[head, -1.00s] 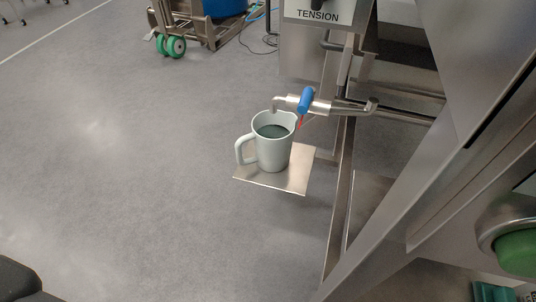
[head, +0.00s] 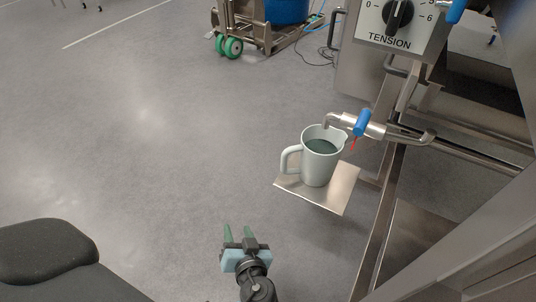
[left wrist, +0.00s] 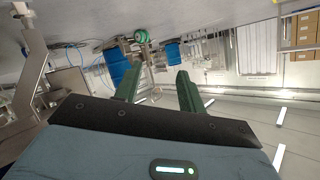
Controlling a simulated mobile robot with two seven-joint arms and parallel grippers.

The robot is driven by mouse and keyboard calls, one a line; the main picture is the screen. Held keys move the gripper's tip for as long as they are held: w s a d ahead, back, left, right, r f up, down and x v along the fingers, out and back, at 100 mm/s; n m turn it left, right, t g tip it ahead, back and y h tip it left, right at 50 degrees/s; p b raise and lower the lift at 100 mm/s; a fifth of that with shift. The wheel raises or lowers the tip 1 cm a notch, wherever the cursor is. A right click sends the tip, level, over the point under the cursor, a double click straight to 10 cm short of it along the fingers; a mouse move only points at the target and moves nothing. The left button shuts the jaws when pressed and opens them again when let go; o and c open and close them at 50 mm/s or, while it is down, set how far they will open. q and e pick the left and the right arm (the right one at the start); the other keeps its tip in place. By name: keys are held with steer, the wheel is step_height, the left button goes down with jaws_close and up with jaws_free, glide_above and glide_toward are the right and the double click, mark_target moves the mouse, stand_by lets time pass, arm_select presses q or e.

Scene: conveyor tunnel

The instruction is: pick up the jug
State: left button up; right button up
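The jug (head: 318,165) is pale grey-white with a handle on its left side and dark liquid inside. It stands upright on a small metal shelf (head: 336,198), under a tap with a blue lever (head: 362,122). My left gripper (head: 241,232) is in the lower middle of the head view, below and left of the jug and apart from it. Its two green fingers are spread with nothing between them. They also show in the left wrist view (left wrist: 158,88), where the jug does not show. My right gripper is not in view.
A metal machine frame (head: 385,215) with pipes runs along the right. A tension dial (head: 398,18) is above the tap. A wheeled cart with a blue drum (head: 286,10) stands at the back. Open grey floor (head: 140,130) lies left of the shelf.

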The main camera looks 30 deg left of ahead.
mark_target(285, 165)
arm_select(q)
steer(key=w+d+r+n+t, duration=0.1)
steer(key=w+d+r, duration=0.2)
steer(key=w+r, duration=0.1)
steer(key=w+d+r+n+t+y, duration=0.1)
steer(key=w+d+r+n, duration=0.1)
steer(key=w+d+r, duration=0.1)
steer(key=w+d+r+n+t+y+b, duration=0.1)
steer(key=w+d+r, duration=0.2)
steer(key=w+r, duration=0.2)
steer(key=shift+r+n, duration=0.3)
steer(key=shift+r, duration=0.15)
steer(key=shift+w+a+r+t, duration=0.2)
steer(key=shift+w+a, duration=0.15)
steer(key=shift+w, duration=0.15)
steer(key=shift+w+a+r+t, duration=0.1)
steer(key=shift+w+a+r, duration=0.05)
steer(key=shift+w+a, duration=0.45)
steer(key=shift+w, duration=0.1)
steer(key=x, duration=0.4)
steer(key=shift+a+r, duration=0.1)
steer(key=shift+a, duration=0.4)
steer(key=shift+c, duration=0.6)
jaws_close()
